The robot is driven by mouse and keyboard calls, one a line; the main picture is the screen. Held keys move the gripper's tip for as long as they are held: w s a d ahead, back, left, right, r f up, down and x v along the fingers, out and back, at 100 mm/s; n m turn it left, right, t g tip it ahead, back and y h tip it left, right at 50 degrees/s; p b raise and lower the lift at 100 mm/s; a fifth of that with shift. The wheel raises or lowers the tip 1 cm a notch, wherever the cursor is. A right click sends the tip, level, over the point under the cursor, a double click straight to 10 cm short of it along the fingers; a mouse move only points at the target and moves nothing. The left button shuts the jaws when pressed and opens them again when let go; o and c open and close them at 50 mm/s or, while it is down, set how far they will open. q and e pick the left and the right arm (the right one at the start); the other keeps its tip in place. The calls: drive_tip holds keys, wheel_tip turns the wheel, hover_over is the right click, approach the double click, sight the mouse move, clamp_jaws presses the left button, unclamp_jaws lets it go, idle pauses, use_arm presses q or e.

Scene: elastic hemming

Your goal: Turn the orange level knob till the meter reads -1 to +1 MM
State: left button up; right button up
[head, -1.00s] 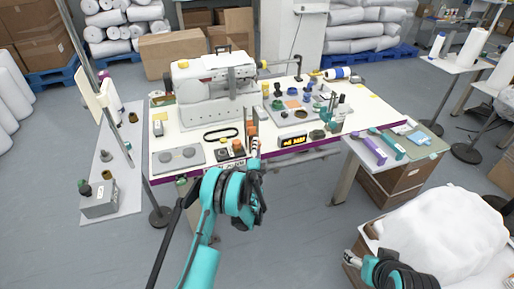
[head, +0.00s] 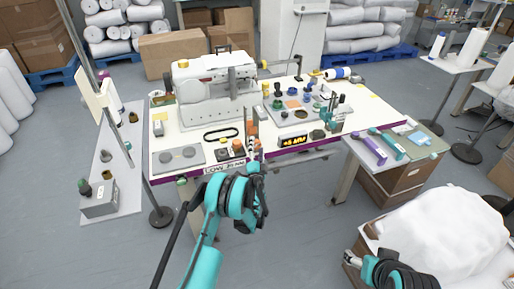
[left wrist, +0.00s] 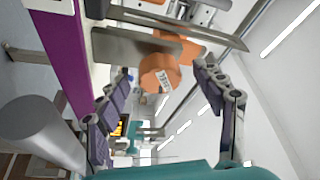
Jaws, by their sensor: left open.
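The orange knob (left wrist: 160,73) is faceted, with a small white label, and sits between the spread fingertips of my left gripper (left wrist: 163,70) in the left wrist view. I see no clear contact with either finger. In the head view my left gripper (head: 255,153) is at the table's front edge, partly hiding the knob area. The meter (head: 294,141) is a black box with yellow characters, right of the gripper; it seems to read about +5 MM, but the digits are small. My right gripper (head: 351,259) is low at the right, away from the table; its fingers are unclear.
A grey metal plate (left wrist: 140,45) and another orange part (left wrist: 188,44) lie close beyond the knob. A sewing machine (head: 215,88) stands at the back of the white table. A parts tray (head: 300,105) is to the right. A white bundle (head: 445,235) lies near my right arm.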

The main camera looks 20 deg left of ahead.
use_arm(q)
drive_tip(key=s+d+b, duration=0.2)
drive_tip(key=s+d, duration=0.2)
drive_tip(key=s, duration=0.1)
drive_tip(key=shift+s, duration=0.4)
drive_tip(key=shift+a+r, duration=0.1)
drive_tip(key=s+a+r+n+g+y, duration=0.2)
drive_tip(key=s+a+r+n+g, duration=0.15)
drive_tip(key=s+r, duration=0.4)
drive_tip(key=s+a+r+n+g+y, duration=0.1)
drive_tip(key=s+a+r+n+g, duration=0.3)
drive_tip(key=r, duration=0.6)
drive_tip(key=s+d+f+g+h, duration=0.1)
drive_tip(key=s+d+f+h, duration=0.1)
drive_tip(key=s, duration=0.8)
drive_tip(key=s+d+f+n+g+h, duration=0.1)
drive_tip(key=s+d+f+g+h, duration=0.1)
drive_tip(key=s, duration=0.8)
drive_tip(key=s+d+f+n+g+h, duration=0.1)
drive_tip(key=s+d, duration=0.4)
drive_tip(key=s, duration=0.5)
drive_tip(key=f+g+h, duration=0.1)
drive_tip(key=h, duration=0.1)
drive_tip(key=shift+d+f+h, duration=0.15)
drive_tip(key=shift+f+h, duration=0.05)
drive_tip(key=shift+h, duration=0.2)
